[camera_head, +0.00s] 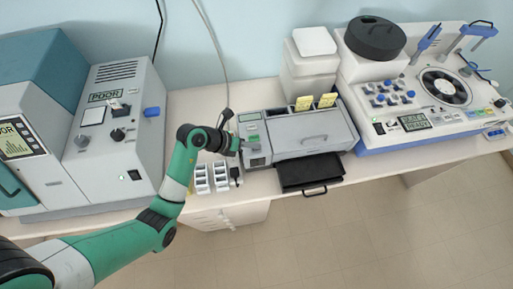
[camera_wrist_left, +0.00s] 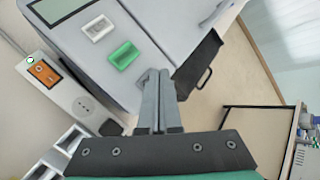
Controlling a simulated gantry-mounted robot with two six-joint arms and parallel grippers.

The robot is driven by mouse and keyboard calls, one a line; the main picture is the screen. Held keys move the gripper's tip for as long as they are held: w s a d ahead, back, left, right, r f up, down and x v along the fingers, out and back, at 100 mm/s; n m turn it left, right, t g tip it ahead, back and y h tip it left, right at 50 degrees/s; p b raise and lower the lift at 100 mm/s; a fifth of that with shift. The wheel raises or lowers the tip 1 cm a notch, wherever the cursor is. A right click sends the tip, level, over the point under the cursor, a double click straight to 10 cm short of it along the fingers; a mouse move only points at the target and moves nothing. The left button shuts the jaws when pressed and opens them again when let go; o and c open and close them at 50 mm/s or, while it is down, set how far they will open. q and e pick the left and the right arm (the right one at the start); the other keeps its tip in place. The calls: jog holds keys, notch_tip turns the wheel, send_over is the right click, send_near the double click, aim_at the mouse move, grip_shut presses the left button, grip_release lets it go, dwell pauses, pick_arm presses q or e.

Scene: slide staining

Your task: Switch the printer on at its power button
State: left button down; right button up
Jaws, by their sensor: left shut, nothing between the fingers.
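The printer (camera_head: 310,133) is a grey box on the bench, with a control panel at its left end. In the left wrist view the printer (camera_wrist_left: 150,30) shows a green button (camera_wrist_left: 124,55), a pale button (camera_wrist_left: 97,28) and part of a dark-framed display (camera_wrist_left: 60,8). My left gripper (camera_head: 243,147) is at the printer's left end, its fingers shut and empty. In the wrist view its fingertips (camera_wrist_left: 158,76) are beside the green button, towards the printer's front edge. I cannot tell whether they touch the printer. My right gripper is in neither view.
A black tray (camera_head: 309,172) sticks out at the printer's front. A socket strip with an orange switch (camera_wrist_left: 45,73) lies beside the printer. White racks (camera_head: 211,177) stand near my left gripper. Larger machines stand to the left (camera_head: 115,130) and right (camera_head: 425,100).

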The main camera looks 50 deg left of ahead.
aim_at(253, 151)
pick_arm(q)
jog(key=shift+f, duration=0.1)
jog(key=shift+f, duration=0.4)
dwell(0.3)
jog(key=shift+r+p, duration=0.55)
jog(key=shift+p, duration=0.6)
jog(key=shift+f, duration=0.1)
notch_tip(253, 151, up, 6)
jog(key=p, duration=0.8)
